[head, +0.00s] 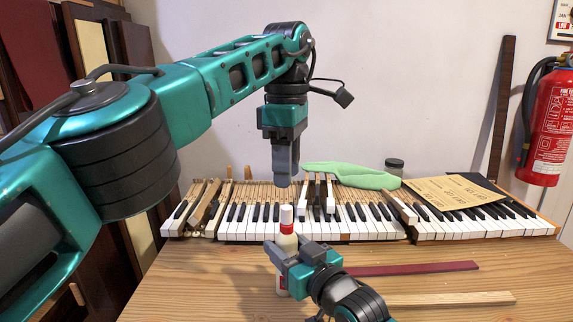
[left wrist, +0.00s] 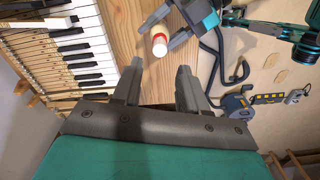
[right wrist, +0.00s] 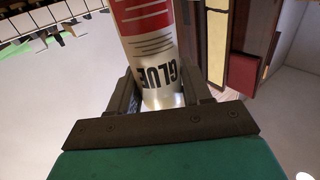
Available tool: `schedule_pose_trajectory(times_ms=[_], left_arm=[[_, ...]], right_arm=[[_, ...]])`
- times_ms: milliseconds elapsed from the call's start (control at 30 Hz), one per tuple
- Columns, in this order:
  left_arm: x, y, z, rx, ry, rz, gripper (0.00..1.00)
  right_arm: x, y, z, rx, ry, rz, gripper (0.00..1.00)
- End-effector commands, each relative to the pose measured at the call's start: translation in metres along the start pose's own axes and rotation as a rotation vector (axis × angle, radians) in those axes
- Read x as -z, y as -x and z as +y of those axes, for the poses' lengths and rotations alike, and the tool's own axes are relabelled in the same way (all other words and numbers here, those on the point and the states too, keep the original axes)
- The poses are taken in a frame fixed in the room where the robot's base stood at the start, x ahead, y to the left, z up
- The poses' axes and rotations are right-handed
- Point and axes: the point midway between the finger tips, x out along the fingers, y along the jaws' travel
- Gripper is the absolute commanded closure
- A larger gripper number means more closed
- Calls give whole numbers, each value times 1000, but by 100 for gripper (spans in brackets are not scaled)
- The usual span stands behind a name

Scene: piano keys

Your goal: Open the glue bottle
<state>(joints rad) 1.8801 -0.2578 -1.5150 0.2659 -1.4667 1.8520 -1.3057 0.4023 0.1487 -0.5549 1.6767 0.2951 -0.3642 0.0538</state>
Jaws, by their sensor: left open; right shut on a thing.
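The glue bottle (head: 287,246), cream with a white cap (head: 286,215) and red bands, is upright in front of the piano keys. My right gripper (head: 285,257) is shut on its body. In the right wrist view the label reading GLUE (right wrist: 158,76) shows between the fingers. I cannot tell whether its base touches the table. My left gripper (head: 284,182) is open, points down and hangs above the cap, apart from it. In the left wrist view the bottle's cap end (left wrist: 159,46) is beyond the open, empty fingers (left wrist: 157,85).
Piano keys (head: 350,222) run behind the bottle, some raised or removed. A green cloth (head: 350,176), a dark jar (head: 394,166) and papers (head: 455,190) lie at the back. A red strip (head: 410,268) and a pale wood strip (head: 450,298) lie right on the table.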

Motion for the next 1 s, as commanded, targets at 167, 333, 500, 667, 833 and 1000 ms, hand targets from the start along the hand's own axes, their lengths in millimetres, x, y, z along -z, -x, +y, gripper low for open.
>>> schedule_pose_trajectory(times_ms=[167, 333, 500, 667, 833, 1000], left_arm=[[0, 0, 0, 1, -332, -1, 57], [0, 0, 0, 1, -616, -1, 57], [0, 0, 0, 1, -807, -1, 57], [0, -1, 0, 1, -887, -1, 57], [1, -8, 1, 2, -901, 0, 57], [1, -23, 0, 3, -900, -1, 57]], right_arm=[[-1, 0, 0, -1, 0, -1, 100], [-1, 0, 0, -1, 0, -1, 100], [-1, 0, 0, -1, 0, -1, 100], [-1, 0, 0, -1, 0, -2, 100], [-1, 0, 0, -1, 0, -1, 100], [-1, 0, 0, -1, 0, -1, 100]])
